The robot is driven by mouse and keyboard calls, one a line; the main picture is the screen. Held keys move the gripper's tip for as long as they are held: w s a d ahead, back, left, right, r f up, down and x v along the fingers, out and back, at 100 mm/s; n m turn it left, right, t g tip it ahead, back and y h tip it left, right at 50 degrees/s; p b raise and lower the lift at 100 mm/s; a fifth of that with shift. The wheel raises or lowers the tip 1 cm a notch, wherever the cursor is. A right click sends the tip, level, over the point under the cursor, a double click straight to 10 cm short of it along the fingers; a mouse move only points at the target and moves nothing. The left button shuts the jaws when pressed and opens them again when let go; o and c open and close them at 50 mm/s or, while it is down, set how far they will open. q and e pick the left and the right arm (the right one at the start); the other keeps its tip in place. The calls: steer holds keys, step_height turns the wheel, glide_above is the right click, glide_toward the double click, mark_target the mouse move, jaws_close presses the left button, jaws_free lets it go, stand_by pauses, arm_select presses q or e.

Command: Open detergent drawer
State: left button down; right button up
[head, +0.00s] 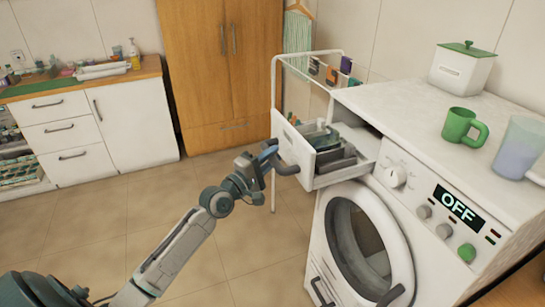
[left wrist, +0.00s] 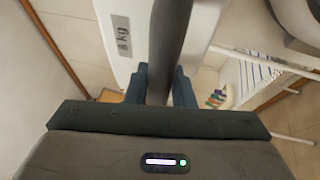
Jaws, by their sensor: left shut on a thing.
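The white detergent drawer (head: 335,167) stands pulled out from the upper left of the washing machine (head: 345,240), and its grey compartments show from above. My left gripper (head: 268,155) is at the drawer's front, shut on its dark grey handle (head: 285,165). In the left wrist view, the blue fingers of the left gripper (left wrist: 160,85) are on both sides of the handle bar (left wrist: 170,45). The drawer front (left wrist: 125,35) with an "8 kg" label is just beyond. My right gripper is not in view.
A green mug (head: 465,127), a translucent cup (head: 519,148) and a white box with a green lid (head: 462,68) stand on the machine top. A white drying rack (head: 273,100) stands close behind the drawer. The tiled floor to the left is clear.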

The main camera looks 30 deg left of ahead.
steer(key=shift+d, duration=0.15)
arm_select(q)
steer(key=c, duration=1.3)
jaws_free()
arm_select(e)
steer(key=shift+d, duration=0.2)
arm_select(q)
steer(key=shift+o, duration=0.2)
steer(key=p+v, duration=0.3)
steer(key=v, duration=0.7)
steer(key=shift+s, duration=0.35)
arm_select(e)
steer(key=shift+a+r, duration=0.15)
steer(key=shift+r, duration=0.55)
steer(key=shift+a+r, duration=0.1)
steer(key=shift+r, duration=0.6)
arm_select(q)
steer(key=shift+a+f, duration=0.1)
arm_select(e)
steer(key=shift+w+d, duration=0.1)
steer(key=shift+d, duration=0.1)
